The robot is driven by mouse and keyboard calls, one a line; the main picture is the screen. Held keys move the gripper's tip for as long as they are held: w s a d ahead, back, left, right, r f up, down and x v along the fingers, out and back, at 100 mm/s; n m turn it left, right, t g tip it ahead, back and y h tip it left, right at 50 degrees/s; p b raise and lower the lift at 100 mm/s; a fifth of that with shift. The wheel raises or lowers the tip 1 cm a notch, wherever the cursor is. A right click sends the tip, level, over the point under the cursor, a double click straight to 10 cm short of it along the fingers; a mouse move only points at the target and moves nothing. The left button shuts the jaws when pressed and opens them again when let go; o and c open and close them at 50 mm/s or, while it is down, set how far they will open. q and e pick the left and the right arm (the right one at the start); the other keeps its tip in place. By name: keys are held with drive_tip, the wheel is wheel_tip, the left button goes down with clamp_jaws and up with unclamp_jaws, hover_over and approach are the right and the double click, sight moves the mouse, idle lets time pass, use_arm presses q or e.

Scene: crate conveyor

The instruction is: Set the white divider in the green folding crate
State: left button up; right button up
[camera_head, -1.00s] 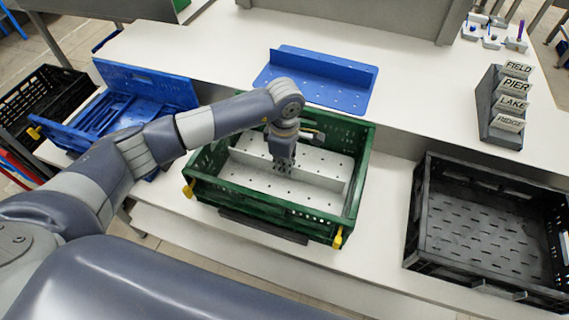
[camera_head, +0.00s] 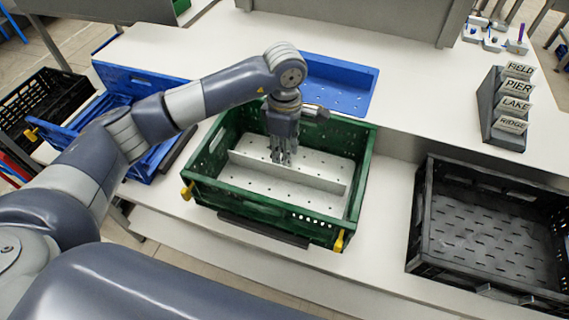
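The white divider (camera_head: 318,179) lies inside the green folding crate (camera_head: 265,211). Its perforated base sits low on the crate floor, and its upright wall runs lengthwise across the middle. The crate's walls are up, with yellow latches at its front corners. My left gripper (camera_head: 282,160) points down over the crate, just above and behind the divider's wall. Its fingers look parted, with nothing held between them. They hide a little of the base behind the wall. My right gripper is not in view.
An empty black crate (camera_head: 425,225) stands at right. A sign holder (camera_head: 488,110) is at the back right.

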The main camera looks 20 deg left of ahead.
use_arm(q)
drive_tip(key=shift+r+b, duration=0.3)
drive_tip(key=shift+r, duration=2)
